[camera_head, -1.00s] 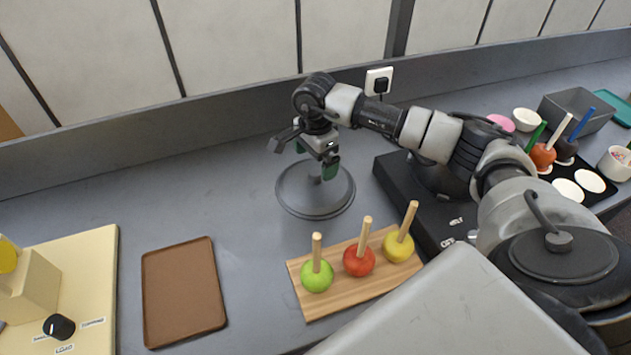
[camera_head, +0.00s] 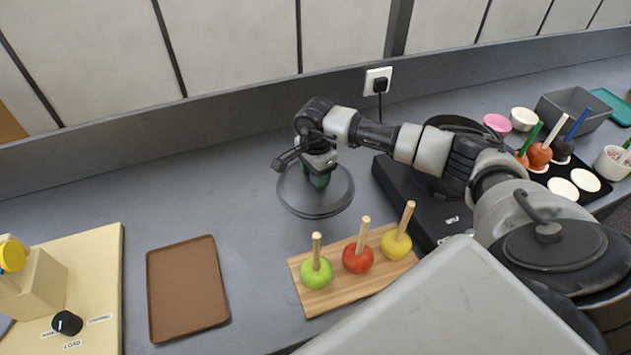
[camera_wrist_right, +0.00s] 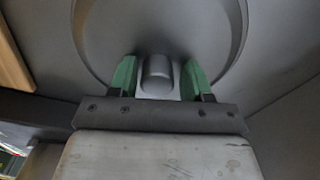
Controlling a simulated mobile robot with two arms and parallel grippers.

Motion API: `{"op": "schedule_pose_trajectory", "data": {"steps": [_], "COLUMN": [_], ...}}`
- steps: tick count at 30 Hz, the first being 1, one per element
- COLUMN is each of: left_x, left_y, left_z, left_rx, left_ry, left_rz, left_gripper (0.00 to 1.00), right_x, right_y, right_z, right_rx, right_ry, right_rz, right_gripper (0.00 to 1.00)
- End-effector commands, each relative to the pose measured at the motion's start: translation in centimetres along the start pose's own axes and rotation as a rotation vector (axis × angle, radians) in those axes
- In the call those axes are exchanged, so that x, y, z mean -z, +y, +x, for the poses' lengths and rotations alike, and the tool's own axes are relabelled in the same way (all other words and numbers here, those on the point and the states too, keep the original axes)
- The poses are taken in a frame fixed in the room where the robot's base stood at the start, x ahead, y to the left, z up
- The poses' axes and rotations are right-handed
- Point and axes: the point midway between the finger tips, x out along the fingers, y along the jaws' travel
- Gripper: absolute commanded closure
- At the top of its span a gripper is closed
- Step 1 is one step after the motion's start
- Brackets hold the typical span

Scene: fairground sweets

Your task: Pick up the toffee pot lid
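The toffee pot lid (camera_head: 333,206) is a round grey disc lying on the counter near the middle of the head view. Its knob (camera_wrist_right: 157,74) shows in the right wrist view, between the green fingers. My right gripper (camera_head: 318,180) is over the lid, pointing down, and hides the knob in the head view. In the right wrist view the fingers of my right gripper (camera_wrist_right: 160,78) stand either side of the knob, with a narrow gap on each side. It is open. My left gripper is not in view.
A wooden board (camera_head: 325,299) with three apples on sticks is in front of the lid. A brown tray (camera_head: 187,290) lies to the left. A black hob (camera_head: 425,210) is right of the lid, partly behind my right arm. The counter left of the lid is clear.

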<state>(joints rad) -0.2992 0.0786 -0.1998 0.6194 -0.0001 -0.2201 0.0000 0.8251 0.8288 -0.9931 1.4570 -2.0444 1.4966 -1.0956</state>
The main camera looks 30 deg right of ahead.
Motion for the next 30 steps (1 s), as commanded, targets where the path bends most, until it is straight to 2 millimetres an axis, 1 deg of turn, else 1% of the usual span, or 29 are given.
{"op": "schedule_pose_trajectory", "data": {"steps": [1, 7, 8, 14, 17, 20, 24, 30], "left_x": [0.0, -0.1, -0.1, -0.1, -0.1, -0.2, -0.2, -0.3], "left_y": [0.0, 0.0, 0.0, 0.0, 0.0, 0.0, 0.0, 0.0], "left_z": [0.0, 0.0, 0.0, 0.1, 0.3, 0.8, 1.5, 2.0], "left_rx": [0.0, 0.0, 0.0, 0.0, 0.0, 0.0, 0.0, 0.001], "left_ry": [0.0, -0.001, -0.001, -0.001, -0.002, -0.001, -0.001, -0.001], "left_rz": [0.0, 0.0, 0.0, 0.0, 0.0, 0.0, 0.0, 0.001], "left_gripper": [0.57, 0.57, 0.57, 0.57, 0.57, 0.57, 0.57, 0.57], "right_x": [0.0, 0.0, 0.0, 0.0, 0.0, 0.1, 0.1, 0.0], "right_y": [0.1, 0.2, 0.1, 0.1, 0.1, 0.0, 0.0, -0.1], "right_z": [0.2, 0.3, 0.3, 0.2, -0.5, -2.1, -5.1, -8.7], "right_rx": [-0.005, -0.006, -0.005, -0.006, -0.004, 0.001, 0.002, 0.001], "right_ry": [0.001, 0.001, 0.001, 0.001, 0.001, 0.002, 0.002, 0.0], "right_rz": [0.0, 0.0, 0.0, 0.0, -0.001, -0.002, 0.0, -0.001], "right_gripper": [0.63, 0.93, 0.95, 0.95, 0.95, 0.95, 0.95, 0.95]}}
